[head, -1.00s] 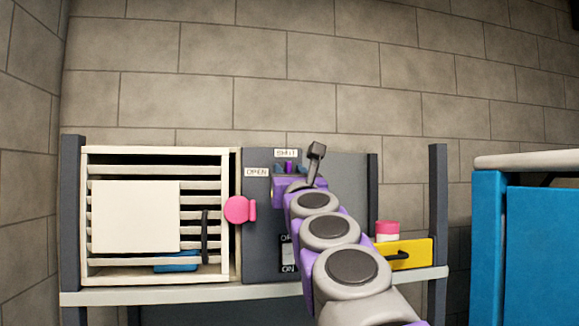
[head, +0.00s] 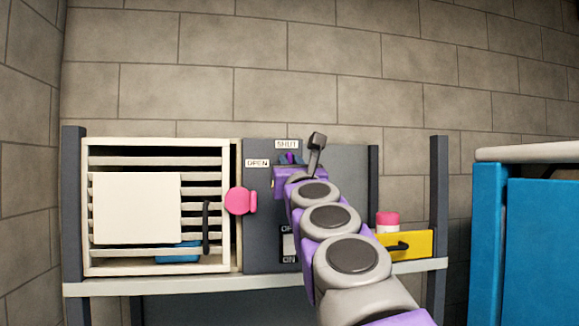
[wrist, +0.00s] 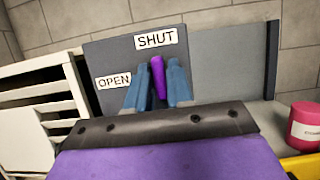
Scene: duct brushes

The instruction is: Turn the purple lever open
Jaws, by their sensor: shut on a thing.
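The purple lever (wrist: 158,78) stands on a grey panel (wrist: 100,52), just below the white SHUT label (wrist: 156,38). The white OPEN label (wrist: 114,81) is to its left. The lever is near upright, its tip leaning slightly left in the wrist view. My gripper (wrist: 157,85) has its blue fingers on either side of the lever and is shut on it. In the head view my gripper (head: 289,159) is at the panel, below the SHUT label (head: 287,144); my arm hides the lever's base.
A slatted white cabinet (head: 226,200) with a pink knob (head: 240,201) stands left of the panel. An ON/OFF switch (head: 288,246) is partly behind my arm. A blue cabinet (head: 535,250) stands far right.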

